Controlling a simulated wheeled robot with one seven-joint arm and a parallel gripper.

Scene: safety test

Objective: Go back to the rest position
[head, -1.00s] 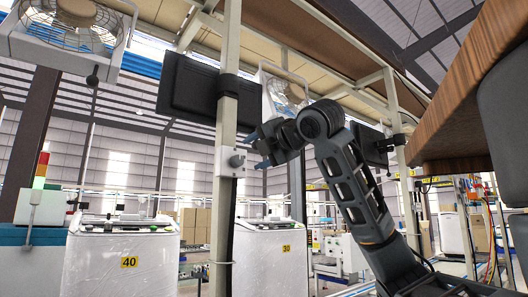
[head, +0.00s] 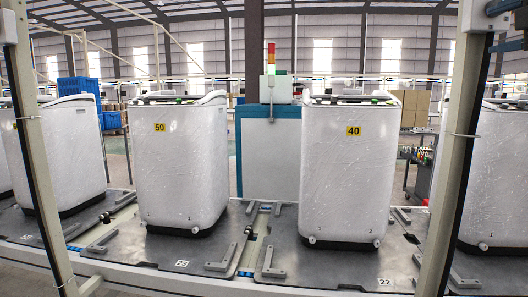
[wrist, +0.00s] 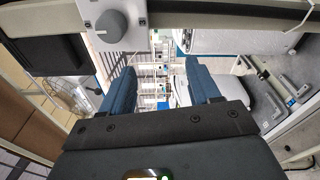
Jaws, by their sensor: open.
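My gripper (wrist: 160,88) shows in the wrist view, with its two blue fingers spread apart and nothing between them. A light grey box with a round grey knob (wrist: 110,24) is at the upper left of the wrist view, beyond the left fingertip and apart from it. The box is fixed to a pale beam (wrist: 210,20). My arm and gripper are out of the head view, so the arm's overall pose cannot be told.
In the head view, white washing machines labelled 50 (head: 180,165) and 40 (head: 347,170) stand on a grey conveyor line (head: 210,262). Pale posts stand at left (head: 35,150) and right (head: 462,150). A teal cabinet (head: 268,155) with a signal light (head: 271,58) is behind.

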